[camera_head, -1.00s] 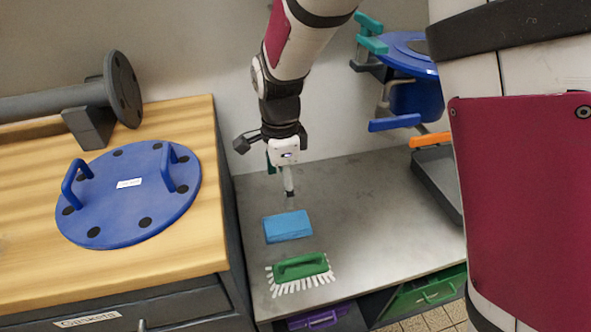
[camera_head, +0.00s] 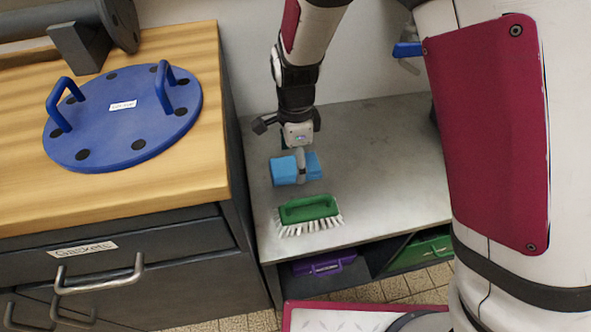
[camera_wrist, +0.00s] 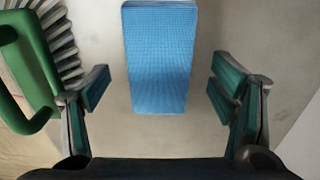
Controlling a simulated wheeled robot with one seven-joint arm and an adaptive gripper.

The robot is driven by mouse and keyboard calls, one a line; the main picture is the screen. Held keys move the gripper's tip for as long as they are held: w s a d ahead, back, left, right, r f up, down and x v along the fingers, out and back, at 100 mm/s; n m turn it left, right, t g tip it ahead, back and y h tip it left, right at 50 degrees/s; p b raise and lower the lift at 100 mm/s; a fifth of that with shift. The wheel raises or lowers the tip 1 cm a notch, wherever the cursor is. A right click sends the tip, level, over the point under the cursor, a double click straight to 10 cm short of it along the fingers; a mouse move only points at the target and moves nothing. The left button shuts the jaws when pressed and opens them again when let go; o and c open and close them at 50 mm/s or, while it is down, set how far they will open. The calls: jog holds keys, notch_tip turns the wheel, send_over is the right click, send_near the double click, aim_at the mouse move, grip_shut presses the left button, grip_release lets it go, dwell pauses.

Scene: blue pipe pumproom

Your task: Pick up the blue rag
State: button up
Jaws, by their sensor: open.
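The blue rag (camera_head: 284,171) is a folded, flat rectangular block lying on the grey metal table, and it also shows in the wrist view (camera_wrist: 160,58). My gripper (camera_head: 301,165) is above the rag and hides part of its middle in the head view. In the wrist view my gripper (camera_wrist: 161,88) is open, with one finger on each side of the rag's line. Clear gaps separate both fingers from the rag. The rag is not held.
A green scrub brush (camera_head: 309,208) with white bristles lies just in front of the rag, close to the left finger in the wrist view (camera_wrist: 32,75). A wooden-topped cabinet (camera_head: 205,120) bearing a blue flange cover (camera_head: 125,125) stands left. The metal table (camera_head: 385,150) is clear on the right.

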aim_at(295, 164)
jog(key=shift+f, duration=0.5)
jog(key=shift+r, duration=0.1)
jog(key=c, duration=1.2)
jog(key=shift+c, duration=0.2)
notch_tip(295, 164, up, 10)
jog(key=p, duration=0.4)
jog(key=o, duration=0.6)
jog(key=shift+c, duration=0.2)
jog(key=c, duration=0.4)
jog(key=shift+d, duration=0.1)
jog(key=shift+c, duration=0.2)
